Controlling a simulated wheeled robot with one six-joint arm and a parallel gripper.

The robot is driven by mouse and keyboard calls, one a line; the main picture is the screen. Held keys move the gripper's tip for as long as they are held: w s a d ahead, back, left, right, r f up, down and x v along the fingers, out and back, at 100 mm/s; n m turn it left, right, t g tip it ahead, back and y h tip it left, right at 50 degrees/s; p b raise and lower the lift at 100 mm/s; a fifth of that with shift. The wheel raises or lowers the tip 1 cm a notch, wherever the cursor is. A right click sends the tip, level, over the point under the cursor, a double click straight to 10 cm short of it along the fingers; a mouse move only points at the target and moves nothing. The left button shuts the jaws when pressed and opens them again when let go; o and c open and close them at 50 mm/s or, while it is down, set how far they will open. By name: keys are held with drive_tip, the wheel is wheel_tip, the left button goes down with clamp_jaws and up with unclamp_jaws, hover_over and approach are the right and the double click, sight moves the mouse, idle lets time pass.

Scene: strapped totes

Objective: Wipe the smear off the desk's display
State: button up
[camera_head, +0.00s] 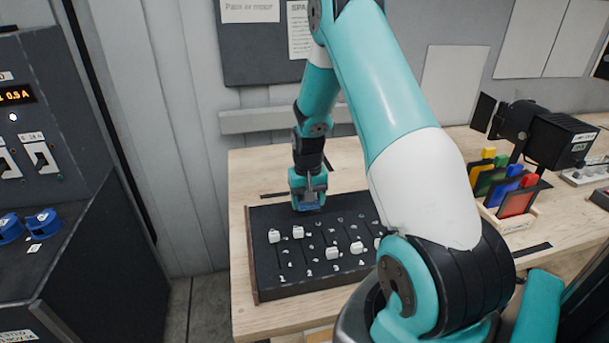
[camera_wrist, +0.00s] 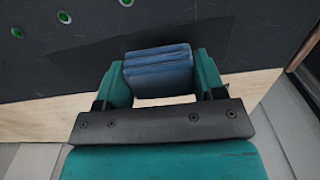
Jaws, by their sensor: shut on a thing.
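The desk, a black control panel with white sliders (camera_head: 290,267), lies on the wooden table. My gripper (camera_head: 309,195) is at the panel's far edge, pointing down, shut on a blue pad (camera_head: 308,208). In the wrist view the folded blue pad (camera_wrist: 160,72) sits between the green jaws, over or on the dark panel (camera_wrist: 90,22); I cannot tell whether it touches. A slightly darker flat patch (camera_wrist: 90,62) lies beside the pad and may be the display. No smear can be made out. The arm and gripper hide part of the panel's far side.
A lamp (camera_head: 550,135) and a wooden rack of coloured filters (camera_head: 512,205) stand on the table (camera_head: 240,180) at the right. A dark cabinet with blue connectors (camera_head: 42,222) stands at the left. A wall with a board (camera_head: 262,60) is behind the table.

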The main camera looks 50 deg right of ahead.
drive_tip(key=shift+a+r, duration=0.25)
drive_tip(key=shift+r, duration=0.75)
drive_tip(key=shift+w+a+r+p, duration=0.1)
drive_tip(key=shift+w+r+p, duration=0.15)
drive_tip(key=shift+p, duration=0.3)
drive_tip(key=shift+s+r+p, duration=0.1)
drive_tip(key=shift+r+p, duration=1.4)
drive_tip(key=shift+r, duration=0.6)
